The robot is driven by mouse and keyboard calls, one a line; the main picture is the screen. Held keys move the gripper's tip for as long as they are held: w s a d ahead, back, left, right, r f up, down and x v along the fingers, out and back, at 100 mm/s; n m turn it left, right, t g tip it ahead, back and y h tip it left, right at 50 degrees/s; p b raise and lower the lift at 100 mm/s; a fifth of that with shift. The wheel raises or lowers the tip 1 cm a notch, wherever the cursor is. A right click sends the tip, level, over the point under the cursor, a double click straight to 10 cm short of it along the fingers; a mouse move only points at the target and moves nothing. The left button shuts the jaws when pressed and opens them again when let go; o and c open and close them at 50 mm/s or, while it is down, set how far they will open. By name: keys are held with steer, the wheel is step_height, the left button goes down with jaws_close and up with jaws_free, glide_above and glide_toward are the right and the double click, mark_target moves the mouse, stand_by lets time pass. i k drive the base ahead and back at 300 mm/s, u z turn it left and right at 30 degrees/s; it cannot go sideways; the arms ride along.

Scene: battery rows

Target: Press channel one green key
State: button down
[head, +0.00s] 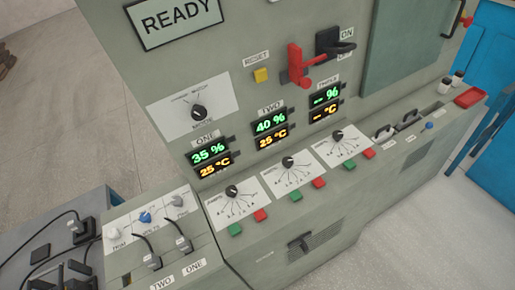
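The channel one green key (235,229) is a small green block on the sloped front ledge of the grey cabinet, below the dial plate (246,202) under the label ONE. A red key (260,215) sits just to its right. The channel one display (209,154) above reads 35 % in green, and the one below it reads 25 °C in orange. The green key is unobstructed in the head view. My gripper does not show in this view, and nothing is seen touching the key.
Similar green keys sit under channel two (295,195) and channel three (349,165). A red lever (299,66) and yellow reset button (261,75) project above. A smaller panel with knobs and plugs (150,240) stands at the lower left. Bare floor shows at the lower right.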

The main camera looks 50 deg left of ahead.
mark_target(234, 230)
steer(key=u, duration=0.05)
steer(key=k, duration=1.1)
steer(key=u, duration=0.8)
steer(key=i, duration=1)
steer(key=z, duration=0.05)
steer(key=k, duration=1.25)
